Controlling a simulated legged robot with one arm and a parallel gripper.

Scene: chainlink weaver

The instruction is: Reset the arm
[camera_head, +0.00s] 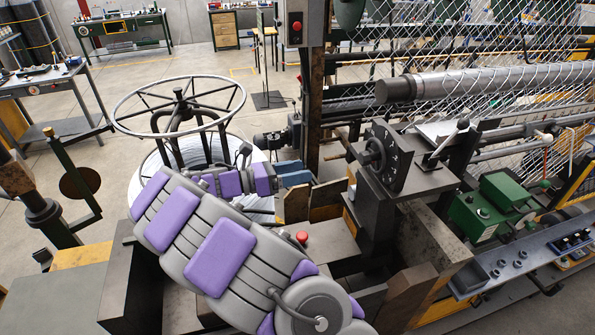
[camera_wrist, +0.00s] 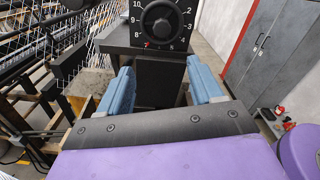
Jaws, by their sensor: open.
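My arm, grey with purple pads, reaches from the bottom of the head view up to the middle. My gripper (camera_head: 296,178) ends it, with blue fingers pointing right toward the machine. In the wrist view my gripper (camera_wrist: 163,85) shows its two blue fingers wide apart. Nothing is held between them. A black dial (camera_wrist: 160,22) with white numbers and a round knob stands ahead, above the fingers. The dial also shows in the head view (camera_head: 392,158), to the right of my gripper and apart from it. Below the dial is a dark post (camera_wrist: 160,78).
A wire reel with a ring (camera_head: 180,82) stands at the left. A red button (camera_head: 302,237) sits beside my arm. Chain-link mesh (camera_head: 520,50) and a large roller (camera_head: 480,80) fill the right. A green box (camera_head: 490,208) is at the right. Open floor lies behind.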

